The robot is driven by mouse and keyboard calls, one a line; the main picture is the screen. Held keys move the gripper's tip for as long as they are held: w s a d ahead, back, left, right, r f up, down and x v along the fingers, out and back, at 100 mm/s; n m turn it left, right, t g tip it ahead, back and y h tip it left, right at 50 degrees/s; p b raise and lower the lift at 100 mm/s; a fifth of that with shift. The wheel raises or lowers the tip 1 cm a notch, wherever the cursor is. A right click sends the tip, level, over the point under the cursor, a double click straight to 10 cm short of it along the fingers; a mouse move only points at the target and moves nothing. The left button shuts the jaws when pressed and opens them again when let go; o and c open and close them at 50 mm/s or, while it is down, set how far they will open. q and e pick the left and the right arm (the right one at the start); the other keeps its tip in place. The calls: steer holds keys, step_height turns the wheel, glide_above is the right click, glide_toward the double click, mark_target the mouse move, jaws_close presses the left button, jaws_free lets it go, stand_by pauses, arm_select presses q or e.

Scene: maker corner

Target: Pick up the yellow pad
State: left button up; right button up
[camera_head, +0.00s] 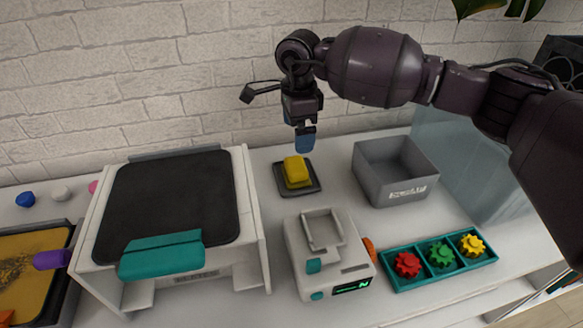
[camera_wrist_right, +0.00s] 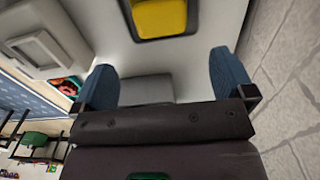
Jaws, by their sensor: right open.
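The yellow pad (camera_head: 296,171) lies on a small dark square tray (camera_head: 281,181) on the white worktop, near the wall. In the right wrist view the yellow pad (camera_wrist_right: 160,17) shows at the top edge, partly cut off, beyond the fingertips. My right gripper (camera_head: 305,142) is above and just behind the pad in the head view, apart from it. In the wrist view the two blue fingers of my right gripper (camera_wrist_right: 166,82) are wide apart with nothing between them. My left gripper is in neither view.
A grey bin (camera_head: 372,182) stands right of the pad. A white device (camera_head: 333,278) with a handle stands in front. A white machine with a dark top (camera_head: 170,195) and teal handle stands left. A teal tray (camera_head: 402,281) holds red, green and yellow gears. The brick wall (camera_head: 150,60) is close behind.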

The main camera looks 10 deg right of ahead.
mark_target(296, 164)
steer(key=shift+s+f, duration=0.1)
steer(key=shift+f, duration=0.6)
step_height(296, 164, down, 4)
steer(key=shift+r+b, duration=0.2)
steer(key=shift+b, duration=0.25)
step_height(296, 164, down, 5)
steer(key=shift+a+f+b, duration=0.1)
steer(key=shift+a+b, duration=0.05)
steer(key=shift+b, duration=0.45)
steer(key=shift+f, duration=0.25)
steer(key=shift+r, duration=0.15)
steer(key=shift+c, duration=0.3)
steer(key=c, duration=0.7)
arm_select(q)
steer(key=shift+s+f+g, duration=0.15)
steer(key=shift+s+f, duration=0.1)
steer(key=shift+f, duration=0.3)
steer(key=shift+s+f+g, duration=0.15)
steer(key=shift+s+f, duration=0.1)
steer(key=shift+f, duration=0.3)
arm_select(e)
steer(key=shift+c, duration=0.6)
